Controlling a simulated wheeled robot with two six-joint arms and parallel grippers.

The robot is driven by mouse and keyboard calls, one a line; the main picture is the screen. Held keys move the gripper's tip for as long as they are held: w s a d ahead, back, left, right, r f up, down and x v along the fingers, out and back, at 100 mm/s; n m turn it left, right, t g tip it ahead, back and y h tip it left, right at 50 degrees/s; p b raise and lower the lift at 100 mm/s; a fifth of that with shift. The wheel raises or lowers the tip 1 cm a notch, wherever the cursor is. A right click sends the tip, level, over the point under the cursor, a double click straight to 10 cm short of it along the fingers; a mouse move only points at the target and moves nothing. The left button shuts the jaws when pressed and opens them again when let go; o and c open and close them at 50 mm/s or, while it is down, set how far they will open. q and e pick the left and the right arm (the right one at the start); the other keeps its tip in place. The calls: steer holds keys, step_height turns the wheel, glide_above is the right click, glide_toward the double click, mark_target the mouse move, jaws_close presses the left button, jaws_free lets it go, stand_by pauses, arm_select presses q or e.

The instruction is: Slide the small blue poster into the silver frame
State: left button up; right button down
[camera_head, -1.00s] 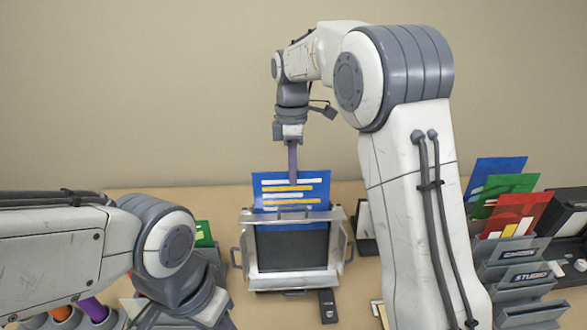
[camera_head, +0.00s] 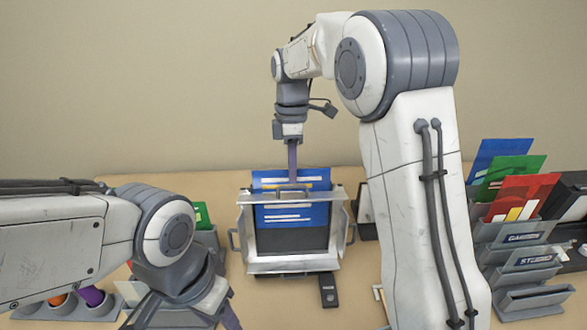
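The blue poster (camera_head: 291,215) with white and yellow lines is partly inside the silver frame (camera_head: 247,222), its lower part behind the frame's front opening and its top edge above the frame's upper bar. My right gripper (camera_head: 292,176) points down at the poster's top edge from above. Its fingers look closed together on the poster, seen edge-on. My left gripper (camera_head: 228,320) is low at the left, mostly cut off by the bottom edge, so its fingers cannot be made out.
At the right, a stepped holder (camera_head: 520,258) carries blue, green and red posters. A small black device (camera_head: 328,290) lies in front of the frame. A holder with coloured rolls (camera_head: 92,297) and a green item (camera_head: 202,216) are at the left.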

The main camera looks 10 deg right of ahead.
steer(key=c, duration=1)
jaws_free()
steer(key=shift+w+r, duration=0.15)
steer(key=shift+r, duration=0.4)
step_height(320, 180, up, 8)
steer(key=w, duration=0.1)
steer(key=s+a+f+m+b, duration=0.2)
steer(key=s+a, duration=0.4)
steer(key=s+a+f+m, duration=0.1)
steer(key=s+f+m, duration=0.1)
steer(key=s+f, duration=0.2)
steer(key=s+f+m+t+b, duration=0.1)
steer(key=s+f, duration=0.4)
steer(key=s, duration=0.6)
steer(key=s+a+f+m+t+b, duration=0.1)
steer(key=s+f+m, duration=0.2)
steer(key=s+f, duration=0.2)
steer(key=shift+s+a+m+y, duration=0.15)
steer(key=shift+s, duration=0.7)
steer(key=shift+s+a+m+y, duration=0.15)
steer(key=shift+s, duration=0.65)
